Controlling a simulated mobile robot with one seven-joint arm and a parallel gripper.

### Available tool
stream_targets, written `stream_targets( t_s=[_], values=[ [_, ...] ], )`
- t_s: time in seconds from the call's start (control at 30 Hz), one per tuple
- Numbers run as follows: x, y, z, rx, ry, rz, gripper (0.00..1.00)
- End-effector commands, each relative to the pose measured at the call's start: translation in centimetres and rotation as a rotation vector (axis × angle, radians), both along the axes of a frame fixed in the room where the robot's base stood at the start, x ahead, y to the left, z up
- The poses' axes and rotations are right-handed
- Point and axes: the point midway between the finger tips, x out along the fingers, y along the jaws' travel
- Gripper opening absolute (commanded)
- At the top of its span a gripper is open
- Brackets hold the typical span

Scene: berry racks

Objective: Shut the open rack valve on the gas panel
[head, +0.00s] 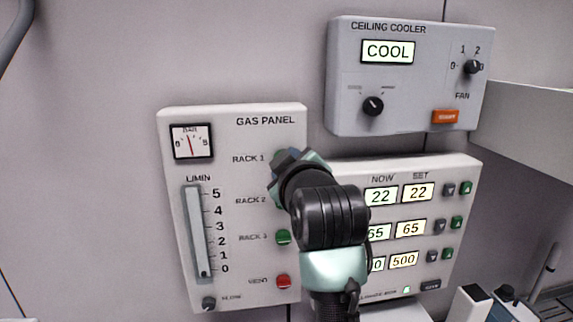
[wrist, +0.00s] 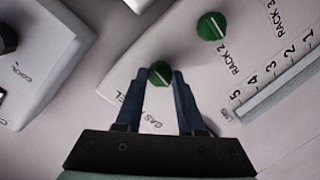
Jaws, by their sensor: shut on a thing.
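The gas panel (head: 230,290) is a white box on the wall, with rows marked Rack 1, Rack 2, Rack 3 and Vent. In the wrist view the green Rack 1 knob (wrist: 160,70) lies between the fingertips of my gripper (wrist: 160,80), which is shut on it. The green Rack 2 knob (wrist: 211,26) is clear of the fingers, with a pale line across it. In the head view my gripper (head: 283,172) and arm hide the Rack 1 and Rack 2 knobs. The green Rack 3 knob (head: 283,237) shows below.
A red vent knob (head: 284,282) is at the panel's bottom right. A flow tube (head: 197,235) and a pressure gauge (head: 192,141) are on its left. The display panel (head: 455,167) stands close on the right, partly behind my arm. The ceiling cooler box (head: 410,85) is above it.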

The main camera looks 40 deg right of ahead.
Motion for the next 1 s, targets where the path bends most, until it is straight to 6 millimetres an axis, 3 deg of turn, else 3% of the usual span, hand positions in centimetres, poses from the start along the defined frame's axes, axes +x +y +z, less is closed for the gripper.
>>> stream_targets(
  t_s=[0.7,0.73,0.87,1.0],
  values=[
    [0.04,0.07,0.04,-0.064,0.038,0.0,0.0],
    [0.04,0.07,0.04,-0.064,0.038,0.0,0.41],
    [0.03,0.06,0.03,-0.063,0.038,0.0,0.65],
    [0.03,0.06,0.03,-0.062,0.037,0.0,0.68]
  ],
)
